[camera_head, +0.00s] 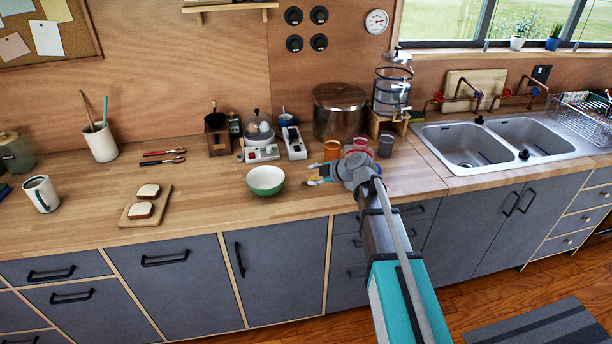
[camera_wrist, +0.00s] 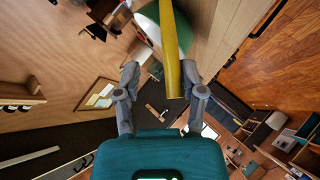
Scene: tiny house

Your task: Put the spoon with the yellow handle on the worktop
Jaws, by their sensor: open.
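A yellow handle (camera_wrist: 173,50) runs down from the top edge of the wrist view, with its near end between my fingertips. I cannot see the spoon's bowl end. My gripper (camera_wrist: 160,74) is open around the handle, with the right finger close to it; I cannot tell if they touch. In the head view my gripper (camera_head: 322,172) is just right of the green bowl (camera_head: 265,181), low over the wooden worktop (camera_head: 225,205). A small yellow patch shows at the gripper there, partly hidden. The bowl also shows behind the handle in the wrist view (camera_wrist: 149,14).
Orange (camera_head: 332,149) and dark (camera_head: 386,146) cups stand behind my gripper. Two other spoons (camera_head: 163,160) and a bread board (camera_head: 133,216) lie left. The worktop between board and bowl is clear.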

